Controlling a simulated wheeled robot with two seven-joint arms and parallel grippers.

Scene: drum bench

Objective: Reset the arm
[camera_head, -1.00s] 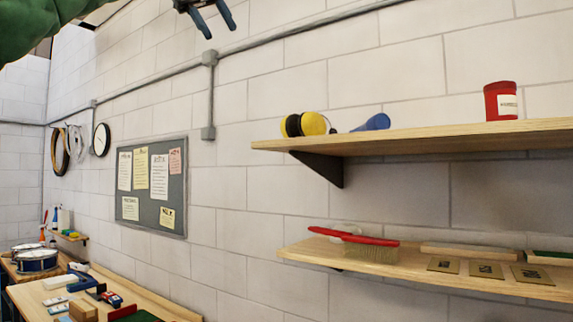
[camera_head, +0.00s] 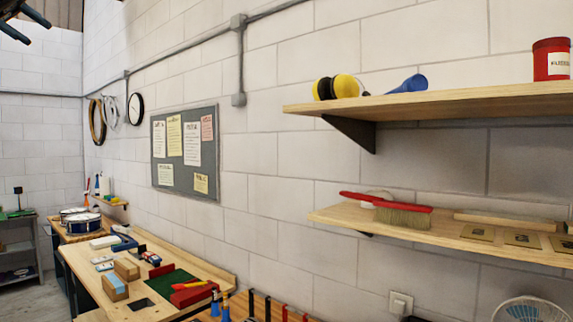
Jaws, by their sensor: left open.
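My left gripper (camera_head: 38,34) is at the top left corner of the head view, dark and cut off by the frame edge. Its two fingers are spread apart, with nothing between them. It is in the air in front of the pale block wall, apart from the shelves and benches. My right gripper is out of view.
An upper shelf (camera_head: 440,101) holds yellow earmuffs (camera_head: 345,87), a blue item (camera_head: 408,84) and a red can (camera_head: 551,60). A lower shelf (camera_head: 350,215) holds a red-handled brush (camera_head: 400,213). A workbench (camera_head: 90,262) with blocks and tools stands at lower left, a fan (camera_head: 530,310) at lower right.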

